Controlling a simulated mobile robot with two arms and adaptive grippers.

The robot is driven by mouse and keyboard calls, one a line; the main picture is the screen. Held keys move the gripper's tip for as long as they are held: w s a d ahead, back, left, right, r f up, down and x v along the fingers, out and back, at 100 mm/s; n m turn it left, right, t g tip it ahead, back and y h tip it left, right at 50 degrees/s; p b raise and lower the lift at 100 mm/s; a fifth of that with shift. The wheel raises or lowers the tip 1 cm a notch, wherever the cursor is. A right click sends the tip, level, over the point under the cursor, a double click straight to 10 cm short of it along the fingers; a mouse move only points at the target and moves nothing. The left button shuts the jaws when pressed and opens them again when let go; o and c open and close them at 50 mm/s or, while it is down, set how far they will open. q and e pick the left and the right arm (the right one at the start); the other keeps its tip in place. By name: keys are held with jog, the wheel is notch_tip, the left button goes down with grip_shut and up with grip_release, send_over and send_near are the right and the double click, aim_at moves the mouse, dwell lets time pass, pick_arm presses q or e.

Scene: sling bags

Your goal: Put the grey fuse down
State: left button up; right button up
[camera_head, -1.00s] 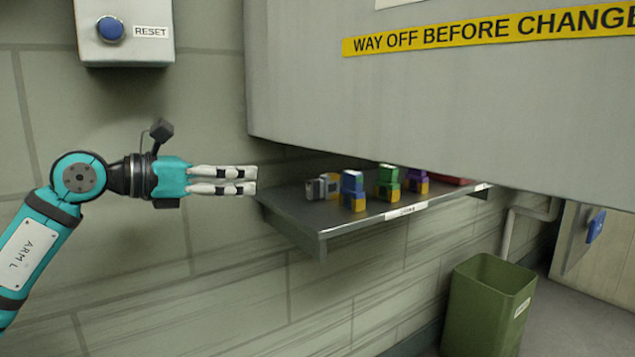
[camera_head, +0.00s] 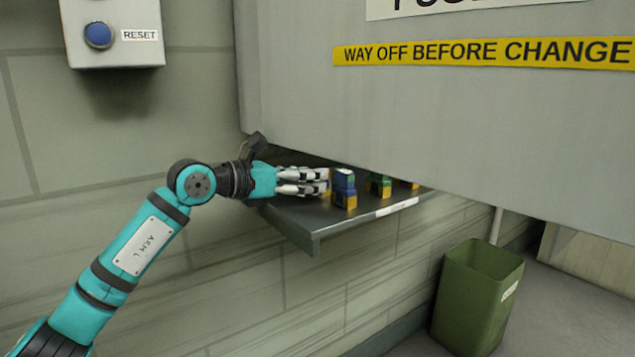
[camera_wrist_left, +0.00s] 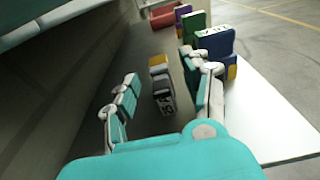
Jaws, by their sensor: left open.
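The grey fuse (camera_wrist_left: 163,93), with a yellow end, lies on the shelf (camera_wrist_left: 146,128) in the left wrist view. My left gripper (camera_head: 328,181) reaches in over the shelf from the left. In the wrist view its open fingers (camera_wrist_left: 163,76) stand on either side of the grey fuse, with gaps visible on both sides. In the head view the gripper hides most of the fuse. My right gripper is not in view.
A blue fuse (camera_head: 344,181) stands just beyond my fingertips, close to the right finger. A green fuse (camera_head: 379,180) and a purple one (camera_wrist_left: 182,11) stand farther along. The grey cabinet (camera_head: 430,120) overhangs the shelf. A green bin (camera_head: 470,300) stands below right.

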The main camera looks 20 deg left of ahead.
pick_arm(q)
jog(key=shift+w+d, duration=0.15)
jog(key=shift+w, duration=0.05)
grip_shut()
dwell(0.5)
